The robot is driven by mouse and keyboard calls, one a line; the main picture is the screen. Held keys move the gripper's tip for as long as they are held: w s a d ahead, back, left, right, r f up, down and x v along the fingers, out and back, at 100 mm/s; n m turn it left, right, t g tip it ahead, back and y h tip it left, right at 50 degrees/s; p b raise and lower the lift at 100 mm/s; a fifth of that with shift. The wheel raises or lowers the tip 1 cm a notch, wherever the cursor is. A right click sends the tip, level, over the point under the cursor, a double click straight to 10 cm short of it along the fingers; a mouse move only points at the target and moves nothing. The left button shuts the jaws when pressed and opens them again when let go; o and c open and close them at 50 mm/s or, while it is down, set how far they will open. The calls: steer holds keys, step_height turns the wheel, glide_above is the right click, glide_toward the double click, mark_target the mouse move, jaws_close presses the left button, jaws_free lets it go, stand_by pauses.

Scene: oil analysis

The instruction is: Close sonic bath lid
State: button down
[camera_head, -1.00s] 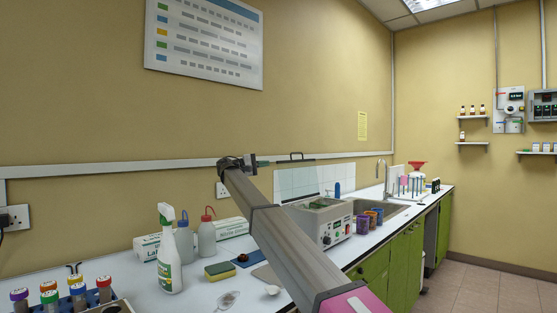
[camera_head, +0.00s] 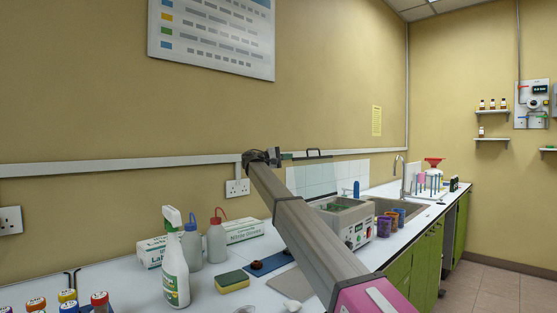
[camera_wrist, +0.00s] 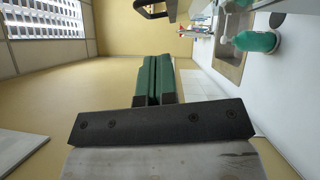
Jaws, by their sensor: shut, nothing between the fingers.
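The sonic bath (camera_head: 358,232) is a grey box with red and green buttons on the bench beside the sink. Green shows inside its uncovered top. Its lid (camera_head: 306,158) shows as a thin edge above and behind the bath, with a black loop handle (camera_head: 314,152); how far it is tilted is hard to tell. In the wrist view the handle (camera_wrist: 153,10) is at the top edge, beyond my fingertips. My gripper (camera_head: 281,156) is left of the handle, apart from it. Its green fingers (camera_wrist: 152,80) are shut and empty. My arm hides the bath's left part.
Purple and orange cups (camera_head: 385,222) stand right of the bath, before the sink (camera_head: 405,206). A spray bottle (camera_head: 174,265), wash bottles (camera_head: 217,240), glove boxes (camera_head: 243,231) and a sponge (camera_head: 232,281) are on the left bench. The wall is close behind my gripper.

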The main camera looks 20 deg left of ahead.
steer(key=shift+w+d+r, duration=0.15)
steer(key=shift+d+r, duration=0.05)
steer(key=shift+d, duration=1.2)
steer(key=shift+w+d+r, duration=0.1)
steer(key=shift+d+r, duration=0.1)
steer(key=shift+d, duration=1.15)
